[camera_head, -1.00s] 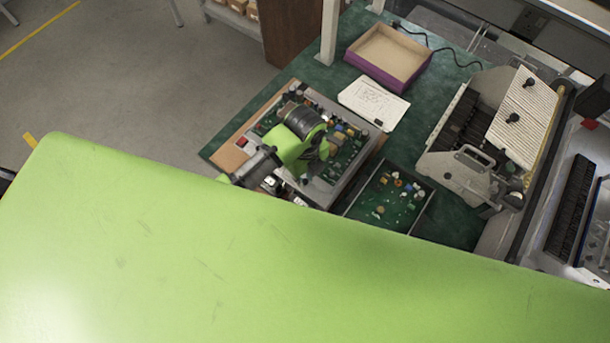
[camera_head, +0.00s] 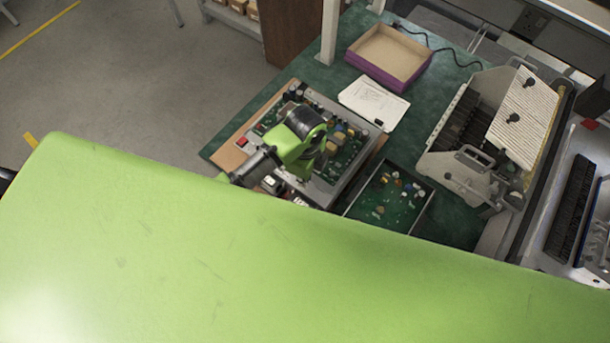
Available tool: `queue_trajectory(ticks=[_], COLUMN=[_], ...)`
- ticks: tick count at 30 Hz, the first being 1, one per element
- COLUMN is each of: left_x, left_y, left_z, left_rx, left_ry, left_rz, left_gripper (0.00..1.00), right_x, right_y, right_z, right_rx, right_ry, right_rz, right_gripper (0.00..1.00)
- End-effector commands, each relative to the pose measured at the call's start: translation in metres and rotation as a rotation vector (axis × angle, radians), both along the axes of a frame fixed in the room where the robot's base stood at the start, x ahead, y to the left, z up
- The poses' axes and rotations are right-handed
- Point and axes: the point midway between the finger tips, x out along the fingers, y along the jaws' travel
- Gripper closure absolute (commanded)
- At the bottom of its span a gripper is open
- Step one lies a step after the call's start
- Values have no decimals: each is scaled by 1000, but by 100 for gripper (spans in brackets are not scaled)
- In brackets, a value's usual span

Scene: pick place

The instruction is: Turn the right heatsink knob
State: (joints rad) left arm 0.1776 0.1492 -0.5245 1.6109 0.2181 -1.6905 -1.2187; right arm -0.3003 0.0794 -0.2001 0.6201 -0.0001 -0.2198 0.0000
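A pale ribbed panel (camera_head: 524,108), which looks like the heatsink, sits tilted on the grey machine at the right. It bears two black knobs, an upper one (camera_head: 529,83) and a lower one (camera_head: 513,117). I cannot tell their turn angle at this size. A green and dark grey arm part of mine is above the circuit board (camera_head: 345,158), well to the left of the knobs and apart from them. No gripper fingers can be made out. My large green body part fills the lower picture and hides what is beneath it.
A tray of loose components (camera_head: 390,215) lies right of the board. A purple-sided box (camera_head: 388,53) and a paper sheet (camera_head: 374,100) lie behind on the green table (camera_head: 440,90). A black cable (camera_head: 440,48) runs at the back. Bare green mat lies between paper and machine.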

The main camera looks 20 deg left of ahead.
Motion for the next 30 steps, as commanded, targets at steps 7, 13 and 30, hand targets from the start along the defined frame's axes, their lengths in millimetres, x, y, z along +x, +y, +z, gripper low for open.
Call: queue_trajectory(ticks=[7,13,30], left_x=[0,0,0], left_y=[-1,-1,-1], left_z=[0,0,0], left_rx=[-2,-1,-2], left_ry=[1,1,1], left_rz=[235,425,968], left_gripper=[100,100,100], right_x=[0,0,0], right_y=[0,0,0], right_z=[0,0,0], right_rx=[0,0,0], right_ry=[0,0,0], right_rz=[0,0,0], right_gripper=[60,60,60])
